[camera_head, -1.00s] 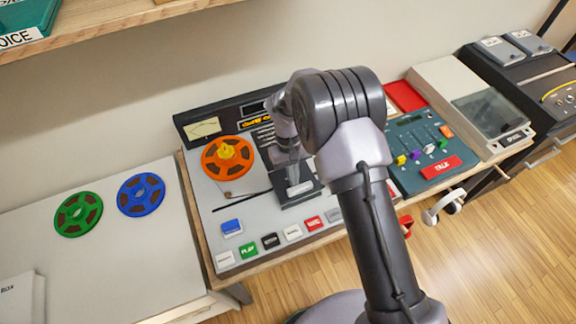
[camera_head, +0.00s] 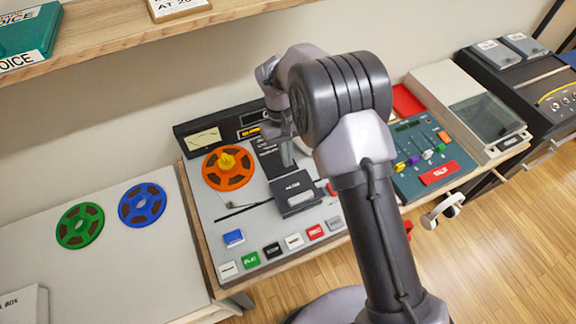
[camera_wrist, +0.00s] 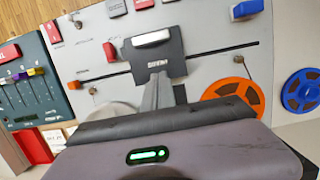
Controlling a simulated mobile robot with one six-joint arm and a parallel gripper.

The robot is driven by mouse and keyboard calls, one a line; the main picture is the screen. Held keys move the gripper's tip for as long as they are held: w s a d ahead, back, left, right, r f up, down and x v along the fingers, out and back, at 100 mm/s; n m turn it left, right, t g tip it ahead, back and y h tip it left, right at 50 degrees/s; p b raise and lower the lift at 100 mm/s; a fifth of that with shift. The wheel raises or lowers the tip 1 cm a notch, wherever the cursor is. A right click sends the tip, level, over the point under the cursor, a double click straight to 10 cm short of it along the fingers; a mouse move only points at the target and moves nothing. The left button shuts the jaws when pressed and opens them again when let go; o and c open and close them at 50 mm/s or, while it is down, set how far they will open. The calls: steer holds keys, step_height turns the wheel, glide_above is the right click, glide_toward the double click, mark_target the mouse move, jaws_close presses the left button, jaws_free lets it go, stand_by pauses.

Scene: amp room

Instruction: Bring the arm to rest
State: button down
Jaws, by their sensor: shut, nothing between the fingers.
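My gripper (camera_head: 287,150) hangs over the back part of the tape machine (camera_head: 205,195), behind its black head block (camera_head: 297,192). The fingers are together and hold nothing. In the wrist view my gripper (camera_wrist: 157,88) points at the head block (camera_wrist: 153,55), and I cannot tell the exact gap between them. The orange reel (camera_head: 227,168) lies on the machine to the left of my gripper. My upper arm hides the machine's back right part in the head view.
A shelf (camera_head: 120,35) juts out above at the upper left. Green (camera_head: 79,226) and blue (camera_head: 141,204) reels lie on the left table. A mixer (camera_head: 425,155) stands to the right, with headphones (camera_head: 441,208) hanging at the front edge. Several buttons line the machine's front.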

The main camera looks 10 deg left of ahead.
steer(key=s+d+r+m+t+y+b, duration=0.2)
steer(key=d+r+m+b, duration=0.1)
steer(key=d+r, duration=0.5)
steer(key=s+d+r+m+t+y+b, duration=0.1)
steer(key=s+d+r+m+b, duration=0.2)
steer(key=d+r, duration=0.5)
steer(key=s+d+m+t+b, duration=0.2)
steer(key=s+d+m, duration=0.1)
steer(key=s, duration=0.4)
steer(key=s+d+r+m+t+b, duration=0.1)
steer(key=s+d+m+t, duration=0.1)
steer(key=s, duration=0.6)
steer(key=shift+s+d+m+t+y+b, duration=0.15)
steer(key=shift+d+m+t+y+b, duration=0.15)
steer(key=shift+d+m+t+b, duration=0.15)
steer(key=shift+r, duration=0.1)
